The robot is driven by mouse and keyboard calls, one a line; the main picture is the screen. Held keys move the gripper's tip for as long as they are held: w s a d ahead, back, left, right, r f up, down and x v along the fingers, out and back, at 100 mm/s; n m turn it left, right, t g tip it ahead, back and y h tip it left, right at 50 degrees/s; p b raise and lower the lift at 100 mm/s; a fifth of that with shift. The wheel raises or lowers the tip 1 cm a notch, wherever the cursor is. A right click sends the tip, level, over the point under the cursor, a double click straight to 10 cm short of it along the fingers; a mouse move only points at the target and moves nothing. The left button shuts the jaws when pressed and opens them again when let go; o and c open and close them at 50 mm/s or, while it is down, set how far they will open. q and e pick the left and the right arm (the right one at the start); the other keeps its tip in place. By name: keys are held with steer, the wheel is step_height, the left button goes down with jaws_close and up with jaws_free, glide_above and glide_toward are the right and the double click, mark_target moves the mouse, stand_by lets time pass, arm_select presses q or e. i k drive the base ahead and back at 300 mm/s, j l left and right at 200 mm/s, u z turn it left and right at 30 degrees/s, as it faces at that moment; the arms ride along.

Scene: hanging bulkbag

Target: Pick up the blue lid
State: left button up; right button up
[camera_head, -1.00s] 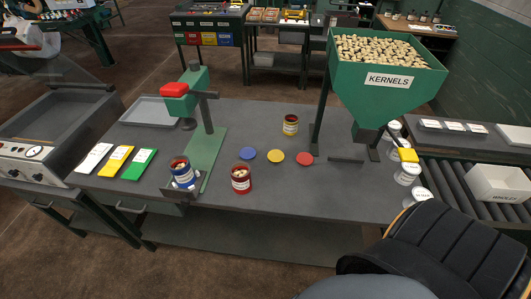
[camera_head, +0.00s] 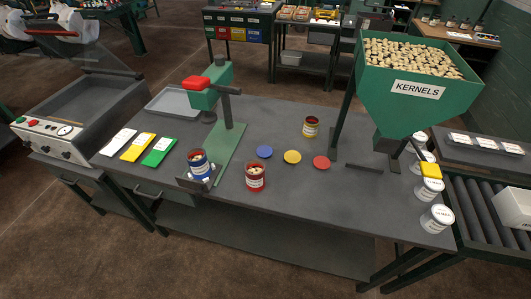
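The blue lid (camera_head: 264,152) is a small flat disc lying on the grey workbench (camera_head: 300,205), left of the yellow lid (camera_head: 292,157) and the red lid (camera_head: 321,162). A blue can (camera_head: 200,166) with pale contents stands at the foot of the green press (camera_head: 222,110). A red can (camera_head: 255,178) stands just right of it, in front of the blue lid. A yellow can (camera_head: 310,127) stands behind the lids. Neither of my grippers shows in the head view.
The green kernel hopper (camera_head: 417,95) rises over the right side of the bench. Several white cans (camera_head: 436,218) line the right edge. White, yellow and green packets (camera_head: 138,147) and a grey tray (camera_head: 178,102) lie at the left. The front middle of the bench is clear.

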mark_target(264, 151)
steer(key=k+u, duration=0.25)
steer(key=k, duration=0.3)
steer(key=k+u, duration=0.3)
steer(key=k, duration=0.2)
steer(key=j, duration=0.05)
